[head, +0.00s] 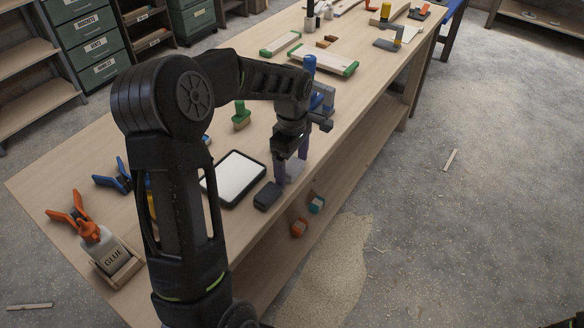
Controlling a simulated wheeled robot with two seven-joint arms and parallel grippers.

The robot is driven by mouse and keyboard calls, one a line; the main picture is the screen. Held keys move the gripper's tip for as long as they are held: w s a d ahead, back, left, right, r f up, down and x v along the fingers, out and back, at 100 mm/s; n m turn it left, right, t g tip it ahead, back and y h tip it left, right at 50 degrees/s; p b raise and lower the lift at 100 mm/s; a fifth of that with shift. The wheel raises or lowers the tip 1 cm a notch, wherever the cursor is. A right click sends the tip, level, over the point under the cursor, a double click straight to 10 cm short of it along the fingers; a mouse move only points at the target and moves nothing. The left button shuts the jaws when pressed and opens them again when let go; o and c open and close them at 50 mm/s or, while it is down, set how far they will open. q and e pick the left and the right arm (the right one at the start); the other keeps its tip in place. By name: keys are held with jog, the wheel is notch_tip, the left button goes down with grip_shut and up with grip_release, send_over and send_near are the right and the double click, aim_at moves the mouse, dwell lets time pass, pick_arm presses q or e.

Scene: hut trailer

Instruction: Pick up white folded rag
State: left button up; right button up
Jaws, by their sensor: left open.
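My left gripper (290,170) points down over the front edge of the workbench, with its purple-grey fingers apart. A pale grey-white flat thing (295,170), which looks like the folded rag, lies on the bench at the fingertips, partly hidden by them. The fingers are around or just above it; I cannot tell whether they touch it.
The wooden workbench (345,125) runs from lower left to upper right. A black-rimmed white tablet-like panel (235,178) and a small dark block (267,196) lie left of the gripper. A green-handled item (241,117) stands behind.

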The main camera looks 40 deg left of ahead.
aim_at(292, 166)
pick_arm(q)
jog(key=shift+c, duration=0.6)
jog(key=c, duration=1.3)
jog(key=shift+r, duration=0.1)
notch_tip(292, 166, up, 10)
jog(key=shift+f+b, duration=0.1)
jog(key=shift+b, duration=0.55)
jog(key=o, duration=0.8)
jog(key=shift+c, duration=0.2)
jog(key=c, duration=0.6)
